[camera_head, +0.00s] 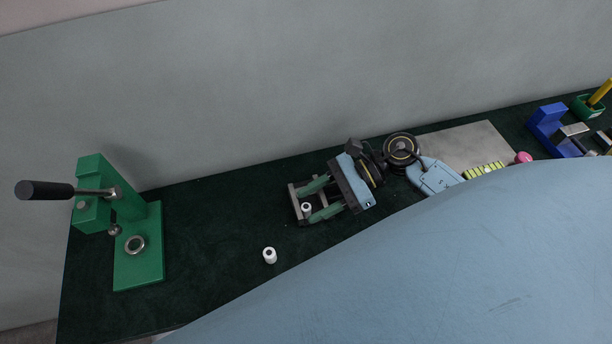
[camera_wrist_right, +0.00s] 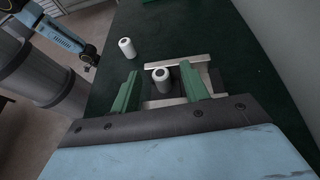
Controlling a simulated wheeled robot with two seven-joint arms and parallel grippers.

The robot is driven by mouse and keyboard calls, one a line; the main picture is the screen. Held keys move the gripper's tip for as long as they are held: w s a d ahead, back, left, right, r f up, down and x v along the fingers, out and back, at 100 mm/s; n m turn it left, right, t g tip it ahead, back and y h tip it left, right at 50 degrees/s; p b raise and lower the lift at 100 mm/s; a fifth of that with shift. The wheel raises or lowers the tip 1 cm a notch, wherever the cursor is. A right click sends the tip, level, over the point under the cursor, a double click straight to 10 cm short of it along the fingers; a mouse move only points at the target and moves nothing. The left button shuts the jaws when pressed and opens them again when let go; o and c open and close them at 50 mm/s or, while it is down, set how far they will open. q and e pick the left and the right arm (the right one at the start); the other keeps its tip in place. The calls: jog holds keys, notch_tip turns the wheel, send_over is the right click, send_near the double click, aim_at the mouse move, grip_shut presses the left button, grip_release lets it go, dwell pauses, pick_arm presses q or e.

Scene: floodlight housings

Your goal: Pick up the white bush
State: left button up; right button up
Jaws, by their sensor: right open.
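One white bush (camera_head: 270,255), a small white cylinder with a dark hole in its top, stands upright on the dark green table; it also shows in the wrist view (camera_wrist_right: 127,48). A second white bush (camera_head: 306,207) stands upright between the green fingers of my right gripper (camera_head: 322,198). In the wrist view my right gripper (camera_wrist_right: 160,88) is open, one finger on each side of this second bush (camera_wrist_right: 161,80), with gaps showing. Grey metal bars (camera_wrist_right: 178,61) lie around that bush. My left gripper does not show.
A green lever press (camera_head: 138,245) stands on the left of the table. At the right are a grey plate (camera_head: 475,138), a yellow block strip (camera_head: 483,170), a pink object (camera_head: 523,157), a blue fixture (camera_head: 552,128) and a green holder (camera_head: 590,106). The table between press and bushes is clear.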

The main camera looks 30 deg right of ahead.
jog(key=shift+c, duration=0.3)
grip_shut()
jog(key=shift+r, duration=0.1)
